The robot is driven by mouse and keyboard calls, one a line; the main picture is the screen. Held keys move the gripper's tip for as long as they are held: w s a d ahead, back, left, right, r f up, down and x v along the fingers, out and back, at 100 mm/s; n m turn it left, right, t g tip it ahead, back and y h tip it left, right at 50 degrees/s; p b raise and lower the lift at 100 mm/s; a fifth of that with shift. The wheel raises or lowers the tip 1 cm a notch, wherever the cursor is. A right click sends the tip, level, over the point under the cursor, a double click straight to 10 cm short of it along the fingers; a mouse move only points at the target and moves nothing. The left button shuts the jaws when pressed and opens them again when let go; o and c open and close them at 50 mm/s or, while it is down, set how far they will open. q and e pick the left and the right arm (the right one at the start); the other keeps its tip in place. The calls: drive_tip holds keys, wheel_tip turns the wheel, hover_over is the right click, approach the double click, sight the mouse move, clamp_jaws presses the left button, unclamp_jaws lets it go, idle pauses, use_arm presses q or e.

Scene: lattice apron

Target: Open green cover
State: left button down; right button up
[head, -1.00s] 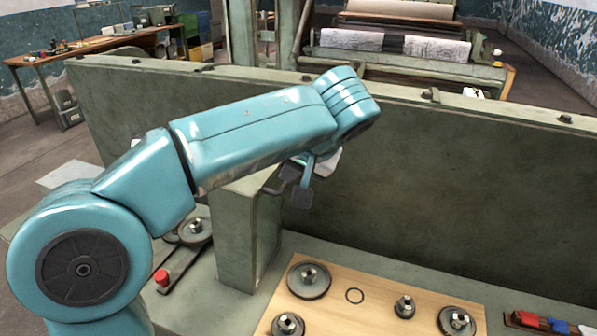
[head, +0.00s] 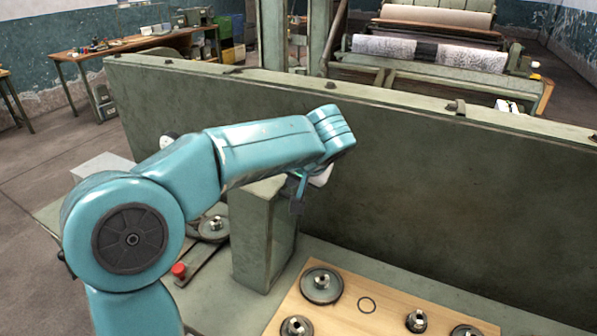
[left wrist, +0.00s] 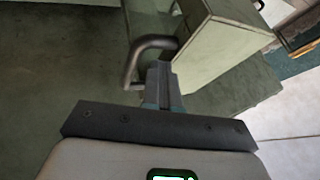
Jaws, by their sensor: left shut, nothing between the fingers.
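The green cover (head: 262,240) is a tall grey-green box standing against the long green panel, left of the wooden board. It looks closed. In the left wrist view the cover (left wrist: 225,50) carries a bent dark metal handle (left wrist: 143,58) on its side. My left gripper (head: 296,200) is beside the cover's upper right edge in the head view, partly hidden by my forearm. In the left wrist view its fingers (left wrist: 163,80) are together and empty, close to the handle and overlapping its lower end in the picture. I cannot tell if they touch. My right gripper is not in view.
The green panel (head: 430,190) stands close behind my arm.

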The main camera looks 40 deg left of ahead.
use_arm(q)
drive_tip(key=shift+h, duration=0.5)
drive_tip(key=a+r, duration=0.1)
drive_tip(key=a, duration=0.1)
drive_tip(key=s+a+p, duration=0.1)
drive_tip(key=a, duration=0.1)
drive_tip(key=s+a+r+p, duration=0.1)
drive_tip(key=a, duration=0.1)
drive_tip(key=shift+a+r, duration=0.3)
drive_tip(key=shift+a, duration=0.1)
drive_tip(key=shift+a+r, duration=0.1)
drive_tip(key=shift+a, duration=0.3)
drive_tip(key=shift+d, duration=0.1)
drive_tip(key=shift+r, duration=0.1)
